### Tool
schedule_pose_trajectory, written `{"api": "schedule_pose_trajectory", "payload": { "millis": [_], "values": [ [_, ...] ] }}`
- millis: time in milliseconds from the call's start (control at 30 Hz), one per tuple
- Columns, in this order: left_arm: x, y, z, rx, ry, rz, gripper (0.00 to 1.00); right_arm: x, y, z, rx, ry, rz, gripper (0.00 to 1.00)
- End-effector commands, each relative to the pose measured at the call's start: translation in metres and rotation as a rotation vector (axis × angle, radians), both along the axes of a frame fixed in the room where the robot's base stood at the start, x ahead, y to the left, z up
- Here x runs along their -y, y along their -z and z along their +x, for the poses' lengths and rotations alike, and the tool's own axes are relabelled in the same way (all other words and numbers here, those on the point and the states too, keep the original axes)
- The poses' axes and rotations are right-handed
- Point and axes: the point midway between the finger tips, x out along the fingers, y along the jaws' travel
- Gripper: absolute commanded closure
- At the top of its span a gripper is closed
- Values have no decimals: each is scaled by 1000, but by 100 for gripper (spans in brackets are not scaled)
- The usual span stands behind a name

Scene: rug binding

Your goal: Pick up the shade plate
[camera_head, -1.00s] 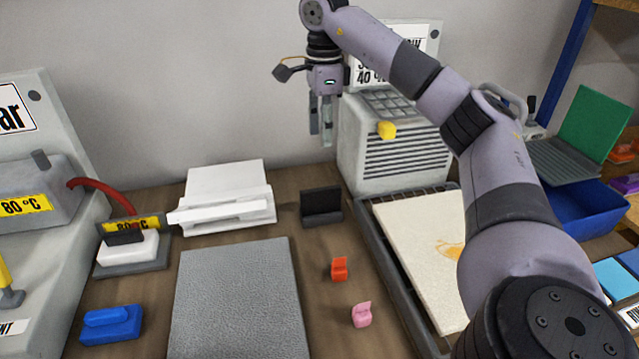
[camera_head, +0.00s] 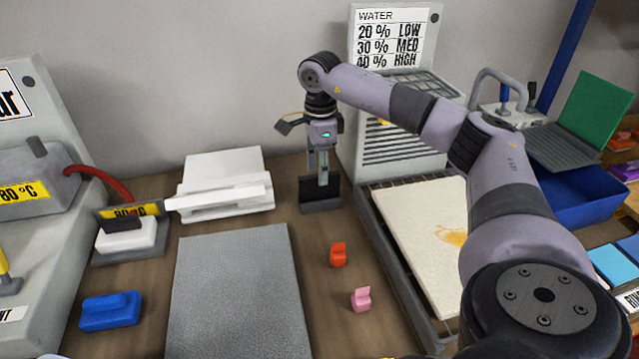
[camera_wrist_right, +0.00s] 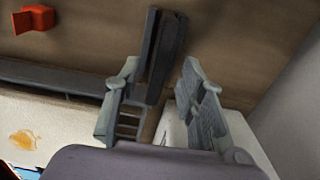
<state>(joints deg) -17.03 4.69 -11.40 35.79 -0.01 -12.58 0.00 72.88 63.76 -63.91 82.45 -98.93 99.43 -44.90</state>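The shade plate, which I take to be the dark upright plate on a low foot (camera_head: 307,191), stands on the table behind the grey mat. In the right wrist view it shows as a dark slab (camera_wrist_right: 165,50) between and beyond the fingertips. My right gripper (camera_head: 323,172) points down right at the plate, its fingers overlapping the plate's upper part in the head view. The wrist view shows the fingers (camera_wrist_right: 160,75) apart, with a gap on the right side; I cannot tell whether either touches the plate. My left gripper is not in view.
A white stacked block (camera_head: 225,180) stands left of the plate. The vented grey box (camera_head: 395,155) and the dark tray (camera_head: 405,290) with a cream sheet (camera_head: 415,225) are close on the right. Orange (camera_head: 338,254) and pink (camera_head: 361,298) pieces lie in front.

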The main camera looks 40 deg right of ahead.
Motion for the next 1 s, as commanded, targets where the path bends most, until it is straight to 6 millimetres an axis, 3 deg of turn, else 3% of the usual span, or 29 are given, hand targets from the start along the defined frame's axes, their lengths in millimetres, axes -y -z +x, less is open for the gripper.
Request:
{"api": "schedule_pose_trajectory", "payload": {
  "millis": [200, 500, 1000],
  "values": [
    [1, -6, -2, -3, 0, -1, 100, -1, 29, 0, -3, 1, -1, 63],
    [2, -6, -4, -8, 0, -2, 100, -1, 34, 0, -1, 0, 0, 64],
    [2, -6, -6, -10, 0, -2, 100, -1, 33, 0, 0, 0, 0, 97]
  ]
}}
